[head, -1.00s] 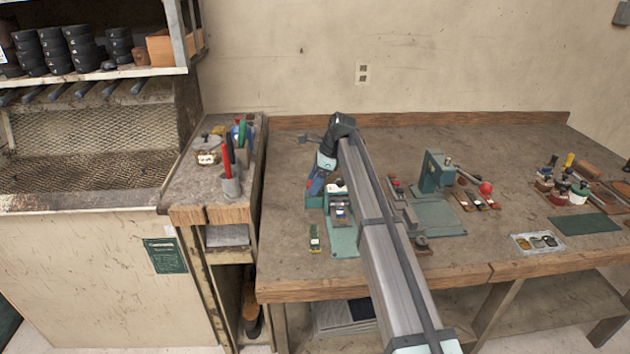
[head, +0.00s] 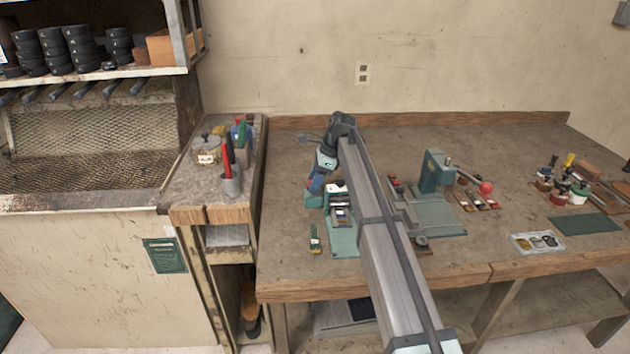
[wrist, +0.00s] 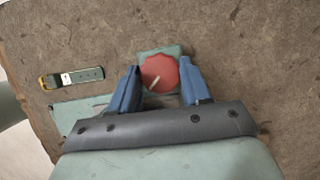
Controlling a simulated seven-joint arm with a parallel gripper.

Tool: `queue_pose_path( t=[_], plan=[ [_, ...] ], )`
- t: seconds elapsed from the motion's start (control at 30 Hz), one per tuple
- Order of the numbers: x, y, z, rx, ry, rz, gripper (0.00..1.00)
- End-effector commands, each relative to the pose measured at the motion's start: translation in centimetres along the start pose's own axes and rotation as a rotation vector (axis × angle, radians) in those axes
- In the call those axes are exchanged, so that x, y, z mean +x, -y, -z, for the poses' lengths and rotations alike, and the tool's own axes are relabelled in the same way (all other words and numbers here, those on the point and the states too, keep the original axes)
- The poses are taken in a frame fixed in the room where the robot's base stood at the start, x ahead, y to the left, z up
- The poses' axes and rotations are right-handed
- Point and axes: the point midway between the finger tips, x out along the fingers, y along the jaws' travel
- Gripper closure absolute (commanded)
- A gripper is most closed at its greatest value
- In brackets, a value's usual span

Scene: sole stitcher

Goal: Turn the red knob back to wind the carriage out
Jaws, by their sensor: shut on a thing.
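The red knob (wrist: 159,73) shows from above in the wrist view, with a pale line pointing to its lower left. My gripper (wrist: 161,68) has one blue finger on each side of the knob and is shut on it. The knob sits on a small green block (wrist: 172,49) of the fixture. In the head view my gripper (head: 314,184) points down at the left machine, and the knob is hidden there. The green machine's carriage (head: 341,214) stands beside the gripper over a pale green plate (head: 343,240), partly hidden by my arm.
A small green and yellow gauge-like piece (wrist: 72,77) lies left of the fixture. A second green machine (head: 437,172) with a red ball lever (head: 486,188) stands to the right. Jars, a green mat (head: 585,225) and a tray (head: 537,242) lie farther right.

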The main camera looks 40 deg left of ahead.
Motion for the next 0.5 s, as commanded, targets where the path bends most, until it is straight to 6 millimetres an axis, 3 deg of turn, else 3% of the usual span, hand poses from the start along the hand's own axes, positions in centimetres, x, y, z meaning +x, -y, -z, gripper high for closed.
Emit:
queue_pose_path(
  t=[0.5],
  plan=[
    [0.00, 0.50, -0.09, -0.385, 0.000, -0.161, 0.83]
  ],
)
